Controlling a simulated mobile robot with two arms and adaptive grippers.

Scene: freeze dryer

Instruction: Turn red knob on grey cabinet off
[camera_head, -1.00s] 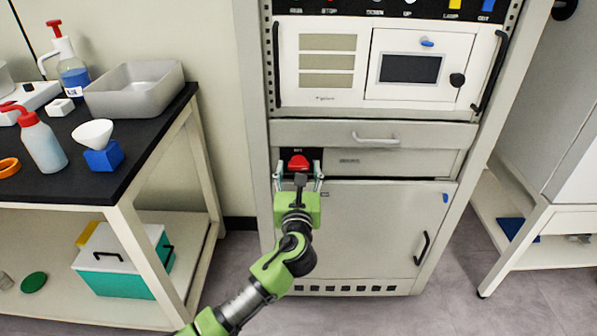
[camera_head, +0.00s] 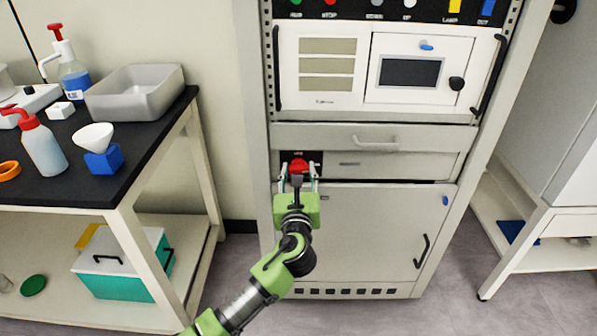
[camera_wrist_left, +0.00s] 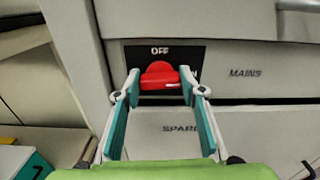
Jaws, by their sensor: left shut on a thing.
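The red knob (camera_head: 298,165) sits on a black plate at the upper left of the grey cabinet (camera_head: 375,225). In the left wrist view the knob (camera_wrist_left: 160,74) has "OFF" printed above it and a partly hidden label ending in "N" to its right. A white mark on the knob lies toward its right side. My left gripper (camera_head: 299,176) reaches up to the knob from the front. In the wrist view its two fingertips (camera_wrist_left: 160,83) are shut on the knob, one on each side. My right gripper is out of view.
A drawer with a pale handle (camera_head: 375,143) is above the knob. A cabinet door with a black handle (camera_head: 421,250) is below. A black-topped bench (camera_head: 75,185) with bottles and a grey tray (camera_head: 135,91) stands at the left. Floor is clear in front.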

